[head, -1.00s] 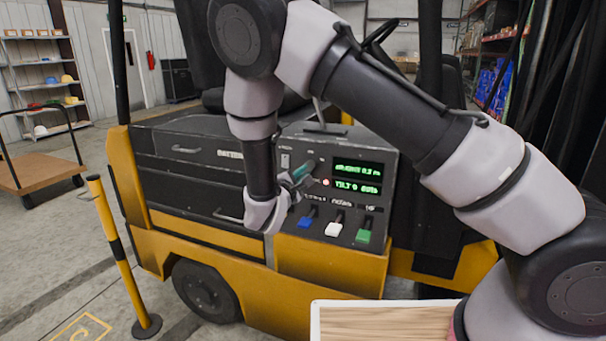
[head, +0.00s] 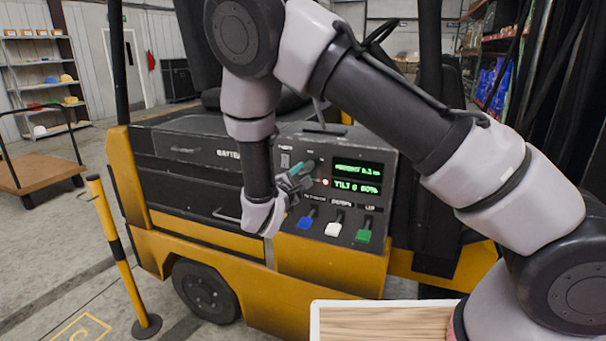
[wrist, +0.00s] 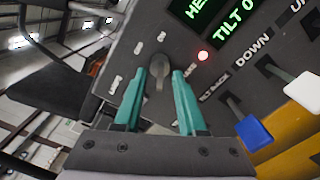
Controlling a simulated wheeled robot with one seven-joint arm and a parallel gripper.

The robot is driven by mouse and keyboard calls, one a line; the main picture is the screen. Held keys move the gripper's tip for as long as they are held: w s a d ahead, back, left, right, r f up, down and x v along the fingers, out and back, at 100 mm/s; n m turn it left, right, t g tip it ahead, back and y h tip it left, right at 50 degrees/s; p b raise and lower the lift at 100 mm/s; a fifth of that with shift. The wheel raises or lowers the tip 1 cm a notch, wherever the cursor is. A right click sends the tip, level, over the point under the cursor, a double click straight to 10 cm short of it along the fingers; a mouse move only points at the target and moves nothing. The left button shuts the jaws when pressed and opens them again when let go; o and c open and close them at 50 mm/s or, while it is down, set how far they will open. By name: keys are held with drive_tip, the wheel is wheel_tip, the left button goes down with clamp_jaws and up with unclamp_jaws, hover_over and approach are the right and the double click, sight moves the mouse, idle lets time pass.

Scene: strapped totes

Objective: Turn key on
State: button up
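The control panel (head: 295,255) of a yellow and black forklift faces me. A grey key (wrist: 158,70) sits in the panel in the wrist view, its grip lengthwise along the fingers. My gripper (wrist: 160,76) has two teal fingers, spread apart, with the key between their tips. A gap shows on each side of the key, so the fingers do not appear to close on it. In the head view my gripper (head: 298,175) is at the upper left of the panel, and the key is too small to make out there.
A red light (wrist: 203,56) is lit right of the key, below a green-lettered display (head: 358,178). Blue (head: 306,221), white (head: 334,228) and green (head: 363,234) levers stand lower right. A yellow-black post (head: 120,250) stands at left, a wood-topped surface (head: 385,322) in front.

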drive_tip(key=v, duration=1)
drive_tip(key=s+d+r+m+g+h, duration=0.1)
drive_tip(key=d+r+m+g, duration=0.35)
drive_tip(key=d, duration=0.35)
drive_tip(key=d+r+m+g+h, duration=0.1)
drive_tip(key=d+r+m+g, duration=0.3)
drive_tip(key=d, duration=0.5)
drive_tip(key=s+d+r+m+g+h, duration=0.1)
drive_tip(key=d+r+m+g, duration=0.1)
drive_tip(key=d+m+g, duration=0.45)
drive_tip(key=s+d+r+m+t+y, duration=0.2)
drive_tip(key=s+d+r+m+y, duration=0.1)
drive_tip(key=r, duration=0.5)
drive_tip(key=s+d+r+m+t+y, duration=0.3)
drive_tip(key=s+r+m+y, duration=0.3)
drive_tip(key=s+r+y, duration=0.2)
drive_tip(key=shift+s+d, duration=0.8)
drive_tip(key=shift+s, duration=0.25)
